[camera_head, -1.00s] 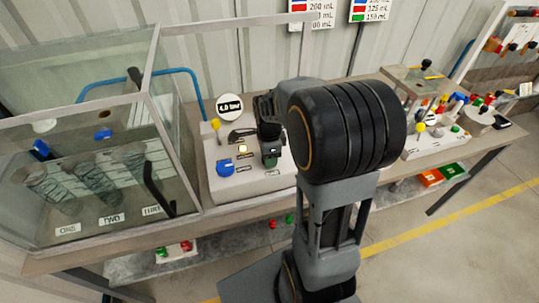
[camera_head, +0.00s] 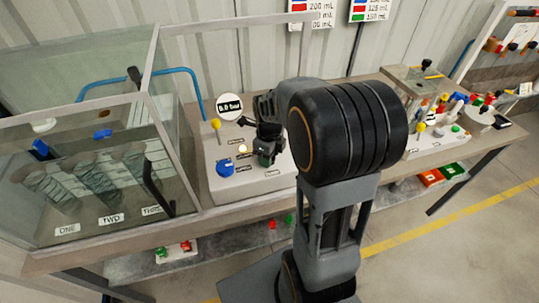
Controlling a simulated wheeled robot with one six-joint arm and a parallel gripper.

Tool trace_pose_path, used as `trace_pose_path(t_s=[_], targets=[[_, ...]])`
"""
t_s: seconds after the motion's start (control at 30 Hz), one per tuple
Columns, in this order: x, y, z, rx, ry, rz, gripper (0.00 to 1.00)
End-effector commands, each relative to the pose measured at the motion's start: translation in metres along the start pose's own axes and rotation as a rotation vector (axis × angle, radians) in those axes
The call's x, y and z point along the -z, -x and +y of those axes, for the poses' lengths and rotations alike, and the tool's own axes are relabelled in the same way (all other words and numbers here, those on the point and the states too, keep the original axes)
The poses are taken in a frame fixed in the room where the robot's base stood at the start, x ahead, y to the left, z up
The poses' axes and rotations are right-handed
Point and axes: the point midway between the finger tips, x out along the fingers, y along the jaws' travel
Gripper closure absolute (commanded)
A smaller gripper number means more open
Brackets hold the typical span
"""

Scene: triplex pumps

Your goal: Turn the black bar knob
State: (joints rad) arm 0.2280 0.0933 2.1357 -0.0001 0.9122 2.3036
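A pale control box (camera_head: 212,178) stands on the bench left of my arm. My gripper (camera_head: 265,153) is over its right part, low and close to its top. A black bar-shaped piece (camera_head: 246,121) shows just left of my gripper, near the back of the box; it looks like the black bar knob, but my gripper partly covers this area. I cannot tell whether the fingers touch the knob or what is between them. A round display (camera_head: 229,106) behind the box shows a small reading that is hard to make out.
A blue knob (camera_head: 225,168), a yellow-topped lever (camera_head: 216,125) and a small pale light (camera_head: 242,148) sit on the box. A glass tank (camera_head: 60,110) with several coils stands close on the left. More controls (camera_head: 437,125) are on the right.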

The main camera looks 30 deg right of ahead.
Motion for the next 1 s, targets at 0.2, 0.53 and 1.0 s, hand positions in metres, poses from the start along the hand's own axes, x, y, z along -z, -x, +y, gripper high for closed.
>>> trace_pose_path(t_s=[0.2, 0.53, 1.0], targets=[[0.0006, -0.0003, 0.0004, -0.001, -0.027, 0.002, 0.78], [0.0005, -0.0003, 0.0004, -0.002, -0.03, 0.002, 0.78], [0.0001, -0.0001, 0.0003, -0.001, -0.027, 0.0, 0.29]])
